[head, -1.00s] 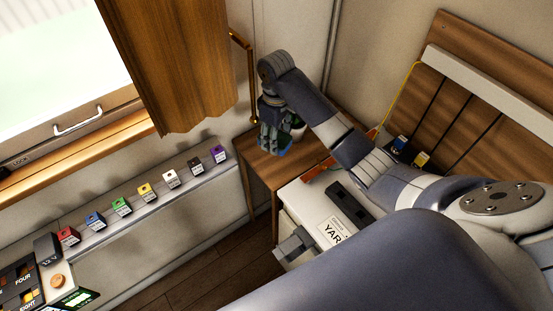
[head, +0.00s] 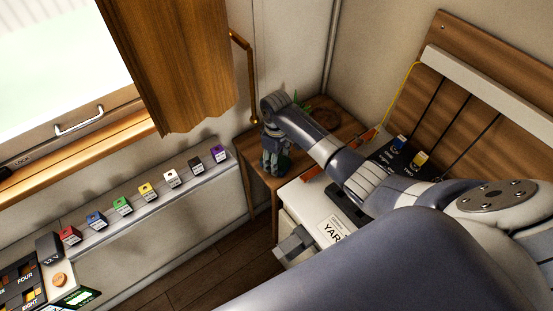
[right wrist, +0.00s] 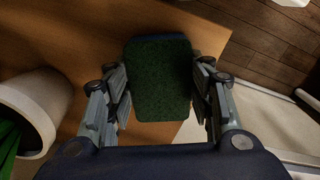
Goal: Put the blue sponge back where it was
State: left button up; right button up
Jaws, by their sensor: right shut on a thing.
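The sponge (right wrist: 163,80) shows its dark green scouring face in the right wrist view, with a thin blue edge at the top. My right gripper (right wrist: 160,88) is shut on it, one finger on each side. In the head view my right gripper (head: 276,167) points down over the small wooden side table (head: 345,128), near its left end. The sponge is mostly hidden by the fingers there. I cannot tell whether it touches the table. My left gripper is not in view.
A white pot (right wrist: 38,105) with a green plant (head: 302,102) stands close beside the gripper. Several coloured cubes, such as the purple one (head: 218,153), line the ledge at left.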

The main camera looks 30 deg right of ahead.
jog(key=shift+f, duration=0.2)
jog(key=o, duration=1)
jog(key=shift+o, duration=0.2)
jog(key=shift+r, duration=0.15)
notch_tip(320, 180, up, 12)
jog(key=shift+b, duration=0.35)
